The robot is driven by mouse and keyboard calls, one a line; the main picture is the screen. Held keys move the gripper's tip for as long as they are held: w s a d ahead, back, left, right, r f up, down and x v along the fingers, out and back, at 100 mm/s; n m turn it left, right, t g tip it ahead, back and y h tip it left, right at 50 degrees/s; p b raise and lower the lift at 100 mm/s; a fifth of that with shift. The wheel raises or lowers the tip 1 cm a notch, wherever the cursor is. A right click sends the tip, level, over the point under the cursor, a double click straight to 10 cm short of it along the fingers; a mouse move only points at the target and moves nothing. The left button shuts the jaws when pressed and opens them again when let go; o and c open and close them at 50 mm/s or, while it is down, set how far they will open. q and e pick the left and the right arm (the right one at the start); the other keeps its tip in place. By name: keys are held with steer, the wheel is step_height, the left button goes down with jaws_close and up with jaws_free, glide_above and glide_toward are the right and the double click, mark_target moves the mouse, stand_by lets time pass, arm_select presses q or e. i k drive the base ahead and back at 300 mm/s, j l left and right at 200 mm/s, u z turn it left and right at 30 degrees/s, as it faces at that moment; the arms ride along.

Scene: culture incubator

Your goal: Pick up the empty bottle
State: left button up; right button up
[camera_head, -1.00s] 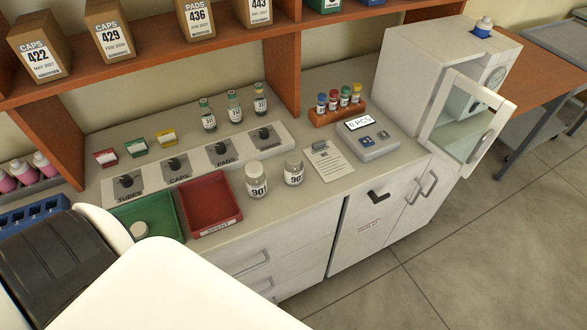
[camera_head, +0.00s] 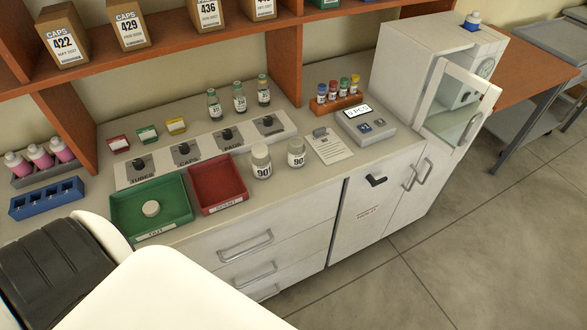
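Two clear bottles with white caps and "90" labels stand upright on the counter: a left one (camera_head: 261,162) right of the red tray, and a right one (camera_head: 296,153) beside the clipboard. I cannot tell from here which bottle is empty. Three small vials (camera_head: 239,97) stand upright at the back of the counter. A white arm part of mine fills the lower left. Neither of my grippers shows.
A counting device (camera_head: 384,130), a clipboard (camera_head: 329,146) and an orange vial rack (camera_head: 341,103) stand right. The incubator door (camera_head: 458,104) is open.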

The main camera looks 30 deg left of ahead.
mark_target(296, 148)
steer(key=k+l+u, duration=0.1)
steer(key=u, duration=1.3)
steer(key=k+j, duration=0.05)
